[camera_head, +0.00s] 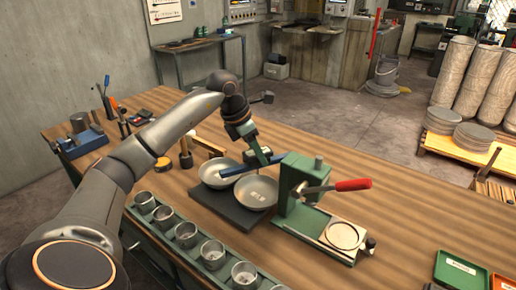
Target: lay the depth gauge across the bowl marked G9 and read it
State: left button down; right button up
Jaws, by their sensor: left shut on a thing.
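My left arm reaches in from the left, and its gripper (264,160) is shut on a long blue bar, which looks like the depth gauge (236,171). The bar lies level over the far side of two silver bowls on a dark mat (227,209). I cannot tell whether it touches a rim. The rear bowl (212,180) is partly hidden by the bar. The front bowl (257,194) has a dark mark inside, too small to read, so I cannot tell which bowl is G9. My right gripper is not in view.
A green press with a red-handled lever (350,185) stands just right of the bowls. A green rack (210,252) of several metal cups runs along the front edge. The table's back right is clear.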

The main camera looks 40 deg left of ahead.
aim_at(258, 168)
pick_arm(q)
notch_tip(258, 168, down, 5)
jog(key=b, duration=0.4)
jog(key=shift+f+b, duration=1)
jog(key=shift+f, duration=0.45)
jog(key=shift+f, duration=0.3)
jog(key=shift+c, duration=1.4)
grip_release()
